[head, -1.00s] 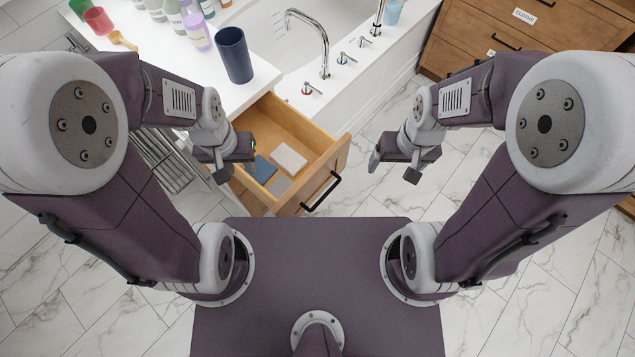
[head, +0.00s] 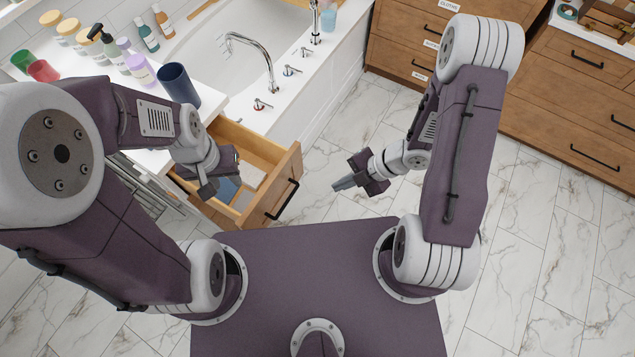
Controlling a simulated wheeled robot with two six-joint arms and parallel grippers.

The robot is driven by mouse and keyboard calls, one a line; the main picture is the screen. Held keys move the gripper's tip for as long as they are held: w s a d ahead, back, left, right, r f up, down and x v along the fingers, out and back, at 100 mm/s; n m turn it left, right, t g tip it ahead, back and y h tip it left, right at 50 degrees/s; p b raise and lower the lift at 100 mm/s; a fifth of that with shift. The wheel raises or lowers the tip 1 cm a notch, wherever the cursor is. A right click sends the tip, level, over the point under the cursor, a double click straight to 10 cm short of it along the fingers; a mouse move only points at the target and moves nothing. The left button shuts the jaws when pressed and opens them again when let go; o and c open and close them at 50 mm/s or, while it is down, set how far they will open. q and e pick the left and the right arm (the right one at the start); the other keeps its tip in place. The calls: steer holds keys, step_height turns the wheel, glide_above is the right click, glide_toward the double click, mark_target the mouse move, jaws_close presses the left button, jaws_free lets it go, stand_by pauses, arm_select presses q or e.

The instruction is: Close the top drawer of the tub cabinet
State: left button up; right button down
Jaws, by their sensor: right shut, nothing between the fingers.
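The top drawer (head: 286,176) of the tub cabinet is pulled out, with a light wood box and a black bar handle (head: 282,200) on its front. Folded pale and blue cloths lie inside. My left gripper (head: 220,180) is over the drawer's left part, open, and hides some of the inside. Whether it touches the drawer I cannot tell. My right gripper (head: 338,185) is shut and empty, to the right of the drawer front and apart from it, with its fingers pointing left toward the handle.
A dark blue cup (head: 179,86) and several bottles stand on the white counter above the drawer. The bathtub (head: 205,45) with its faucet (head: 262,60) is behind. Wooden drawer cabinets (head: 570,110) stand at the right. The marble floor (head: 345,130) right of the drawer is clear.

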steer(key=w+a+f+b, duration=0.1)
steer(key=w+a+f, duration=0.3)
steer(key=a+f, duration=0.3)
steer(key=shift+a+f, duration=0.4)
steer(key=shift+a, duration=0.6)
